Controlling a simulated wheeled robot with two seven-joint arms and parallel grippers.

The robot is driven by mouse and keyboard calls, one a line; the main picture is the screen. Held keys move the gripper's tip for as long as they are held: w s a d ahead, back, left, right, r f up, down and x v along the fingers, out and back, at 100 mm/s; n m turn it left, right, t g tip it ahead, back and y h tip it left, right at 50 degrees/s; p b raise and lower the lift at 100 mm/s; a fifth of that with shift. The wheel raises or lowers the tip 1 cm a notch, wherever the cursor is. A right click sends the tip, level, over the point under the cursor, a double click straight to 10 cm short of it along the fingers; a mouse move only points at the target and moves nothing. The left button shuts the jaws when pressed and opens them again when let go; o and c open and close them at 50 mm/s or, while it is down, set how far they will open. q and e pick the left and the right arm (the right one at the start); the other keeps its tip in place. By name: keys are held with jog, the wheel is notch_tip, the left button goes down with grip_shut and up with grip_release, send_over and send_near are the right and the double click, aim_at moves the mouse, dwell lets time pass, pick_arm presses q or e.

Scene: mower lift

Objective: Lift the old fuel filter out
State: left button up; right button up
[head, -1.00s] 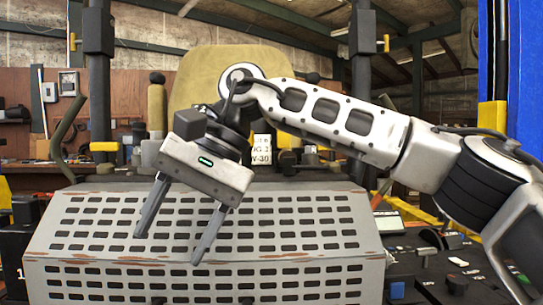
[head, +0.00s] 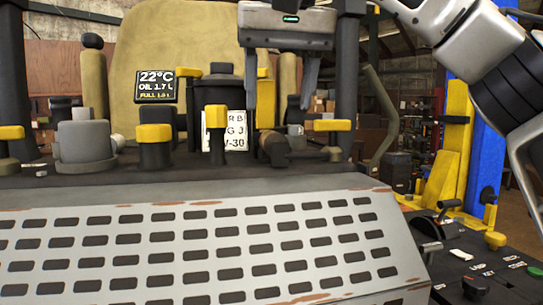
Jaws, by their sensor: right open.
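My right gripper (head: 278,105) is open and empty at the upper middle, with both fingers pointing down. Its tips hang above a short dark cylinder (head: 272,148) with a rounded end, lying on the machine's top deck. This may be the old fuel filter, but no label shows to confirm it. From this view I cannot tell how far apart tips and cylinder are. My left gripper is not in view.
A perforated grey hood (head: 190,240) fills the front. Yellow-capped fittings (head: 154,134), a grey cylinder (head: 85,141), a black canister (head: 222,88) and a white oil label (head: 236,135) crowd the deck. A small display (head: 155,86) and black posts stand around.

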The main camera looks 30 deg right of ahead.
jog(key=b+x, duration=0.1)
jog(key=x, duration=0.5)
jog(key=shift+w+f, duration=0.15)
jog(key=shift+w, duration=0.15)
jog(key=c, duration=1.1)
